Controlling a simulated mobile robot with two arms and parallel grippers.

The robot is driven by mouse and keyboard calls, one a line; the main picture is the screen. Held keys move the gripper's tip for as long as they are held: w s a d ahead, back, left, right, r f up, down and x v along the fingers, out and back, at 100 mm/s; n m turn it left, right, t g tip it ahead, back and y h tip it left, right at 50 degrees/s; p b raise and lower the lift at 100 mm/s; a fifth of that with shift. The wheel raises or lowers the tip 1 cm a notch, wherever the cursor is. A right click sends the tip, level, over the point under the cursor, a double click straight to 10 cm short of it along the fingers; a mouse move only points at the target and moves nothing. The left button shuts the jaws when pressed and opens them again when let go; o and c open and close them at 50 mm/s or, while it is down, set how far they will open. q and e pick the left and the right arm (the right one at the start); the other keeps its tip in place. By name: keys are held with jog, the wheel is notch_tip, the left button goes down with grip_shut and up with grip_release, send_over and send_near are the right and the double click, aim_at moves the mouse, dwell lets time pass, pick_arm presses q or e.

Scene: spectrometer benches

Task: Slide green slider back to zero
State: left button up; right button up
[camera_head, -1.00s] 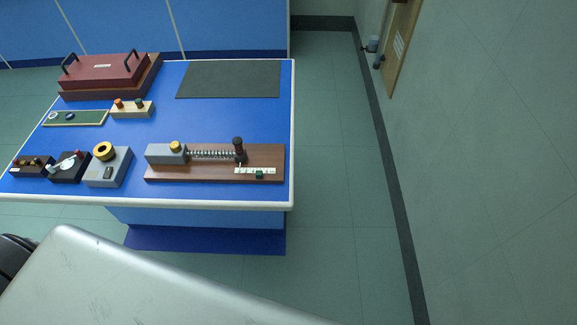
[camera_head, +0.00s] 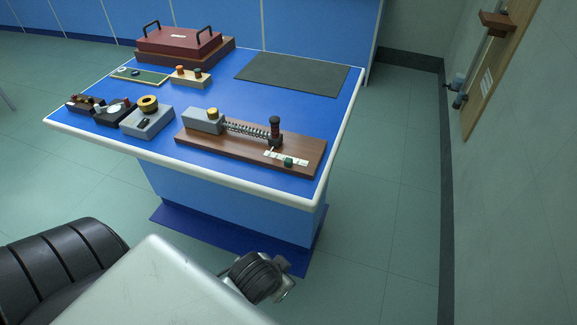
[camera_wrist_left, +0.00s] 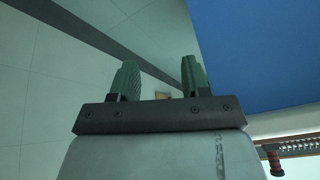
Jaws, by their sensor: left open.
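The green slider (camera_head: 288,162) is a small block on a white scale strip (camera_head: 273,156) at the front right of a brown wooden board (camera_head: 225,148). The board also carries a grey block with a yellow knob, a coil spring (camera_head: 245,128) and a dark upright post (camera_head: 275,131). In the left wrist view my left gripper (camera_wrist_left: 159,80) is open and empty, with two green fingers apart. The spring and post (camera_wrist_left: 274,160) show at that view's lower right, away from the fingers. My right gripper is not in view.
The blue bench (camera_head: 195,160) has a pale rim. A grey box with a yellow ring (camera_head: 147,118), small dark devices, a two-knob block (camera_head: 190,77), a red handled case (camera_head: 180,43) and a dark mat (camera_head: 292,74) stand on it. Floor is clear to its right.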

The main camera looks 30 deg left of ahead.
pick_arm(q)
jog(key=w+d+r+m+t+h, duration=0.1)
jog(key=w+d+r+m+t, duration=0.15)
jog(key=w+r+t, duration=0.5)
jog(key=w+d+r+m+t+h, duration=0.25)
jog(key=w+r+t, duration=0.25)
jog(key=w+r, duration=0.55)
jog(key=w+d+r+m+t+h, duration=0.1)
jog(key=w+d+r+m+h, duration=0.1)
jog(key=d+r+m+h, duration=0.5)
jog(key=m+g+y+b, duration=0.2)
jog(key=m+g+y, duration=0.8)
jog(key=m+g, duration=0.9)
send_near(288, 159)
notch_tip(288, 159, down, 9)
jog(key=shift+s+d+f, duration=0.15)
jog(key=shift+s+d, duration=0.05)
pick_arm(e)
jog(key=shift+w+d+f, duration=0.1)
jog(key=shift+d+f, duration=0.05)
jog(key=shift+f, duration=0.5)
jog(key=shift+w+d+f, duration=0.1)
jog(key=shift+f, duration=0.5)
